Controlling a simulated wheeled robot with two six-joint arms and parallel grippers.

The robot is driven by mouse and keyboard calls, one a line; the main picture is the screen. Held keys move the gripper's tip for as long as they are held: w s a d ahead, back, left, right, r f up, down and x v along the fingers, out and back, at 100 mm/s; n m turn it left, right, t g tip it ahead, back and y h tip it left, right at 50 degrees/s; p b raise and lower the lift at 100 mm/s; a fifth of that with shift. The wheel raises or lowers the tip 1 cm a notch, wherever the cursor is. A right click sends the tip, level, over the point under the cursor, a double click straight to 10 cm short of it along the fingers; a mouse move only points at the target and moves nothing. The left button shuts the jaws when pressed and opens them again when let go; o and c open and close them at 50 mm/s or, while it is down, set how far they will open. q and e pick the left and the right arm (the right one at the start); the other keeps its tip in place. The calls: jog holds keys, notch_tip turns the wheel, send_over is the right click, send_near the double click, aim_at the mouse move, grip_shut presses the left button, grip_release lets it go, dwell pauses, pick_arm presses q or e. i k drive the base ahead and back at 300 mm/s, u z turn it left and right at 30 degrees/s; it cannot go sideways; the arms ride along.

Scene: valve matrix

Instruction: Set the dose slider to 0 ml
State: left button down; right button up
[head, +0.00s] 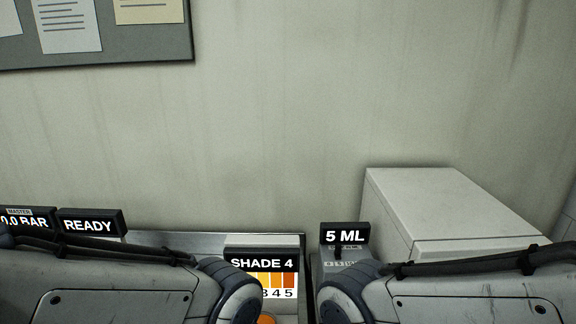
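The dose display (345,234) reads "5 ML" and stands at the lower right of centre in the head view. Just below it is a small dark piece, perhaps the slider's knob (338,253), on a grey unit with small markings too blurred to read. The lower part of this unit is hidden behind my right arm. My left arm comes in from the left and my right arm from the right. Both grippers are out of view below the bottom edge.
A "SHADE 4" display (262,261) with an orange colour scale (277,282) stands left of the dose unit. "READY" (90,223) and "0.0 BAR" (25,221) displays are at the far left. A large pale box (450,215) stands at right. A pinboard (95,35) hangs on the wall.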

aim_at(337, 246)
jog(key=u, duration=0.15)
jog(key=k, duration=1.25)
jog(key=z, duration=0.8)
jog(key=i, duration=1.25)
jog(key=u, duration=0.65)
